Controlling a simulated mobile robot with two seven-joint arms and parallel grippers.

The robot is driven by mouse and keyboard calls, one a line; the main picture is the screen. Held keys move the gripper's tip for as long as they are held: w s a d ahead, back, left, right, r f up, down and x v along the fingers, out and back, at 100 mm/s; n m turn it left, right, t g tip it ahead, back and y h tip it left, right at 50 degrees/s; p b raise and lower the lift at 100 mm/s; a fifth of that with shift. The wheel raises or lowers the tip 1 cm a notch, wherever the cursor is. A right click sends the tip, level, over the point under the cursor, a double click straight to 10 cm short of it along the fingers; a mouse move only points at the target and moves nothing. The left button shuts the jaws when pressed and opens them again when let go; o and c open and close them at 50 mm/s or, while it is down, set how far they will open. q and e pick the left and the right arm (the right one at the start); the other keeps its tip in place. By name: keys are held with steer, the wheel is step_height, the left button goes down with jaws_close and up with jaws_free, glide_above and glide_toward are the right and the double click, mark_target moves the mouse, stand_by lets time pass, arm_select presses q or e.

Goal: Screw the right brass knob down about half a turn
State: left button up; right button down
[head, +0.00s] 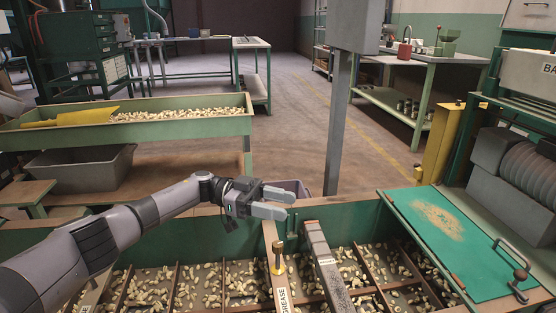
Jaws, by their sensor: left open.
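One brass knob (278,258) shows, standing upright on a pale bar (270,237) labelled GREASE that crosses the green hopper. It has a dark top and a yellowish base. My left gripper (282,203) is open and empty. It appears above and behind the knob in the picture, apart from it, with its fingers pointing right. No second brass knob can be seen; my left forearm covers part of the hopper's left side. My right gripper is not in view.
The hopper (355,220) holds nuts between dark dividers. A grey bar (318,248) lies just right of the knob. A green lid (470,255) with a handle (517,275) covers the right end. A grey post (340,130) rises behind. A nut trough (60,138) stands at back left.

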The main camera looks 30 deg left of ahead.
arm_select(q)
step_height(320, 180, up, 8)
steer(key=p, duration=0.2)
steer(key=shift+f, duration=0.2)
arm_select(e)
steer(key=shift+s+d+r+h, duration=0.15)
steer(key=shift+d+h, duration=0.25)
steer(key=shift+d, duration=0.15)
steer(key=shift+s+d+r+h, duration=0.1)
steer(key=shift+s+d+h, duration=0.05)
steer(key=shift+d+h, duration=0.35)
